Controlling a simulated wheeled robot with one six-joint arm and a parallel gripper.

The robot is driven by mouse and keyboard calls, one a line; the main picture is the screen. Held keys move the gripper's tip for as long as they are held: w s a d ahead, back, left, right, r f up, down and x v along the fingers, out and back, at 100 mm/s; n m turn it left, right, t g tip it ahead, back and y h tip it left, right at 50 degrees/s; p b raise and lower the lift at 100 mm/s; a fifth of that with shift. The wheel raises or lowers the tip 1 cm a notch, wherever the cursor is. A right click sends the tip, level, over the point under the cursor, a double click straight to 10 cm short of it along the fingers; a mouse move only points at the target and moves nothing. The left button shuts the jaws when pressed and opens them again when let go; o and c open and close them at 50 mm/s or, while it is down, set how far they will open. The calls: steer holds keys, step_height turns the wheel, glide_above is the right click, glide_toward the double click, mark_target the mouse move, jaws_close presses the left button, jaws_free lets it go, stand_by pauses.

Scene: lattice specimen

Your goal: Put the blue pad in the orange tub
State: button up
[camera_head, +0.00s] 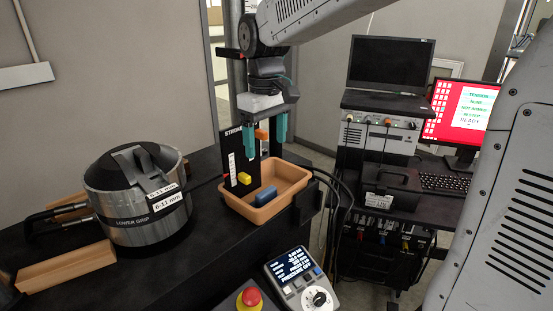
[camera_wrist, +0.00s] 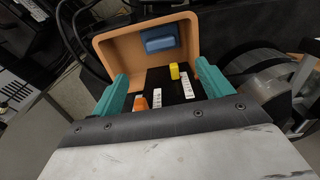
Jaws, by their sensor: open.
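The blue pad (camera_head: 265,195) lies inside the orange tub (camera_head: 247,212), on its floor. The wrist view shows the pad (camera_wrist: 174,40) in the tub (camera_wrist: 113,50) too, close to one wall. My gripper (camera_head: 265,134) hangs above the tub with its two teal fingers spread and pointing down. In the wrist view my gripper (camera_wrist: 162,76) has nothing held between its fingers, and the pad lies beyond the fingertips, apart from them.
A black panel (camera_head: 233,160) with white labels, a yellow block (camera_head: 244,178) and an orange piece (camera_head: 262,134) stands by the tub. A metal cylinder (camera_head: 130,208) is at left. A control box (camera_head: 300,280) and red button (camera_head: 250,298) are in front. Cables pass at right.

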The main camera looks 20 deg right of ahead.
steer(key=s+d+f+m, duration=0.2)
steer(key=s, duration=1.1)
steer(key=s+d+f+m+t, duration=0.1)
steer(key=s+d+f+m, duration=0.1)
steer(key=s, duration=1.1)
steer(key=shift+d+f+m, duration=0.15)
steer(key=shift+d+m, duration=0.25)
steer(key=shift+d, duration=0.1)
